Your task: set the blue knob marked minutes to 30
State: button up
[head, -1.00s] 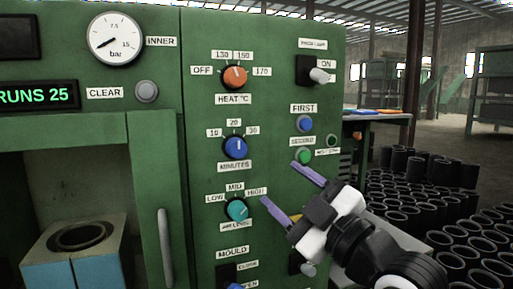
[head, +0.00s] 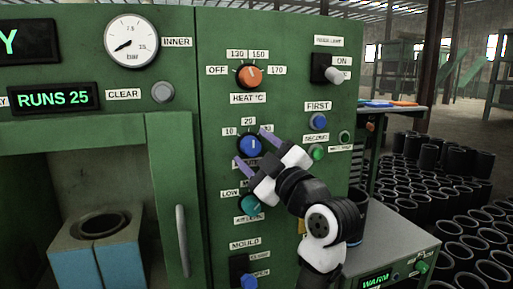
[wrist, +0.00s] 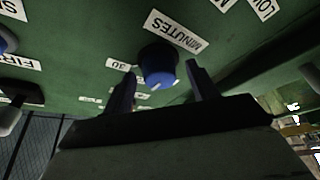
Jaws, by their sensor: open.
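The blue minutes knob (head: 250,146) is on the green panel, in the middle column below the orange heat knob. Its white mark points up, toward the 20 label (head: 248,121). My gripper (head: 249,147) is open, with one purple finger at the knob's upper right and the other at its lower left. In the wrist view the knob (wrist: 158,66) sits between the two dark fingers, with gaps visible. I cannot tell how far the fingertips reach along it. The 30 label (wrist: 118,65) shows in the wrist view; in the head view a finger hides it.
The orange heat knob (head: 249,77) is above, and the teal knob (head: 251,204) is below, partly behind my gripper. Blue (head: 318,121) and green (head: 317,153) buttons are to the right. A door handle (head: 182,241) stands out at lower left. Black sleeves (head: 480,215) stand at right.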

jog(key=c, duration=1)
jog(key=shift+f+m, duration=0.15)
jog(key=shift+m, duration=0.35)
jog(key=m, duration=0.2)
jog(key=m+t+h+b, duration=0.1)
jog(key=shift+a+m+t, duration=0.15)
jog(key=shift+m+t, duration=0.15)
jog(key=shift+m, duration=0.1)
jog(key=m+t+h, duration=0.1)
jog(key=m+h, duration=0.1)
jog(key=m, duration=0.2)
jog(key=m+t+h, duration=0.1)
jog(key=m, duration=0.2)
jog(key=shift+s+a+m+h, duration=0.1)
jog(key=shift+m+h, duration=0.3)
jog(key=o, duration=1)
